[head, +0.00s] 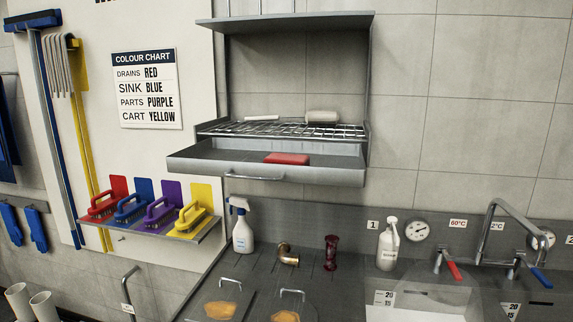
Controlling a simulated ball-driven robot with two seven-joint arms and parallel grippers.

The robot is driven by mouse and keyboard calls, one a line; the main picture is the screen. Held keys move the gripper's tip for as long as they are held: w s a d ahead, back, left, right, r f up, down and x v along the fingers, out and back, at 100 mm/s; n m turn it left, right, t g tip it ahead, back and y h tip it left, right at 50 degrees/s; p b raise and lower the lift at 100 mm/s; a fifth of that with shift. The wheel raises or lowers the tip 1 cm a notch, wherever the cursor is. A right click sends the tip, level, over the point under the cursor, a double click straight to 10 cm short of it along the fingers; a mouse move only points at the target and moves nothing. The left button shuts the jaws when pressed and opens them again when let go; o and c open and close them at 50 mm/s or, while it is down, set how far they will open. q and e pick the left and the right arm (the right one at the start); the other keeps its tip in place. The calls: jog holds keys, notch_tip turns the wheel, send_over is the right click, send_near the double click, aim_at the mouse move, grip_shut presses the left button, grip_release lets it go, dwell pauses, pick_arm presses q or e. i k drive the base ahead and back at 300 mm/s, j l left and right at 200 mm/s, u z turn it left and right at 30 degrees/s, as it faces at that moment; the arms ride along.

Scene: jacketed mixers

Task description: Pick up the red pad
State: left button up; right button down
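The red pad (287,158) is a small flat red block. In the head view it lies in a grey metal drawer or tray (200,166) on the wall, near the front edge and right of the middle. A wire rack (283,130) sits just above and behind it. Neither of my grippers shows in the head view.
A shelf (290,19) overhangs the rack, which holds a white roll (322,116). Left, a ledge (200,236) carries red, blue, purple and yellow brushes.

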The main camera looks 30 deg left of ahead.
aim_at(274, 159)
jog(key=j+z, duration=0.45)
jog(key=k+j+z, duration=0.15)
jog(key=j+z, duration=0.3)
jog(key=j, duration=0.15)
